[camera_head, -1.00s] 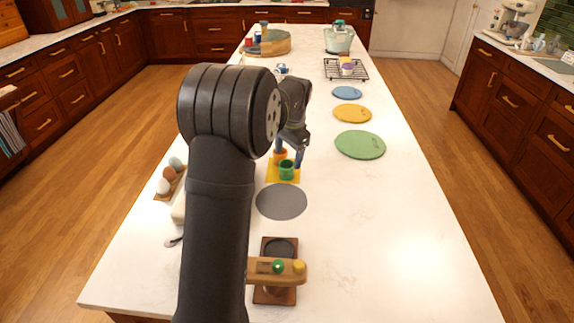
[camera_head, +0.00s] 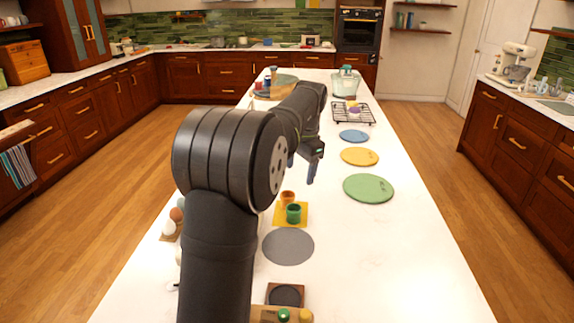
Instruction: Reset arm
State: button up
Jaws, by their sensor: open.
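My gripper (camera_head: 301,170) is open and empty. It hangs in the air over the long white island counter (camera_head: 400,270), with its fingers pointing down. In the picture it shows above a yellow mat (camera_head: 303,222), which holds a green cup (camera_head: 294,214) and an orange cup (camera_head: 287,197). The gripper is apart from both cups. My arm reaches up from the bottom and bends forward, hiding part of the counter's left side.
A grey disc (camera_head: 288,247) and a brown wooden stand (camera_head: 271,293) lie nearer. Green (camera_head: 369,188), yellow (camera_head: 360,156) and blue (camera_head: 353,136) discs line the right side. A black wire rack (camera_head: 366,117) stands farther back. Eggs (camera_head: 168,227) sit at the left edge.

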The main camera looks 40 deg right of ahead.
aim_at(294, 217)
jog(key=f, duration=0.5)
jog(key=w+f, duration=0.1)
jog(key=f, duration=0.5)
jog(key=w+f, duration=0.1)
jog(key=f, duration=0.4)
jog(key=shift+w+f, duration=0.15)
jog(key=shift+f, duration=0.2)
notch_tip(294, 217, up, 16)
jog(key=s, duration=0.2)
jog(key=f, duration=0.5)
jog(key=w+f, duration=0.1)
jog(key=f, duration=1)
jog(key=shift+w+a+f, duration=0.2)
jog(key=shift+a+f, duration=0.05)
jog(key=shift+f, duration=0.05)
jog(key=shift+s+a, duration=0.25)
